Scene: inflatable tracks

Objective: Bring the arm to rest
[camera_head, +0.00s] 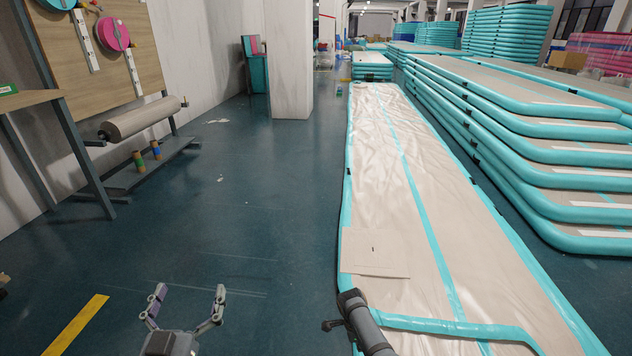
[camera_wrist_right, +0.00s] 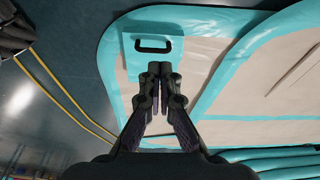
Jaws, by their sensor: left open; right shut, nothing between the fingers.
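My left gripper (camera_head: 187,309) shows at the bottom of the head view. Its two fingers are spread wide with only bare floor beyond them, and it holds nothing. A dark cylindrical part of my right arm (camera_head: 366,322) reaches in from the bottom edge, over the near end of the long inflatable track; its gripper is not visible there. In the right wrist view my right gripper (camera_wrist_right: 160,72) has its fingertips together and nothing between them. Beyond its tips lies the teal-edged end of a track with a black handle (camera_wrist_right: 153,45).
A long beige track with teal edges (camera_head: 375,180) lies on the dark floor. Stacked tracks (camera_head: 560,172) stand to its right. A wooden board with pink and blue reels (camera_head: 114,34) and a rack with a roll (camera_head: 140,117) stand at left. The middle floor (camera_head: 260,190) is mostly clear.

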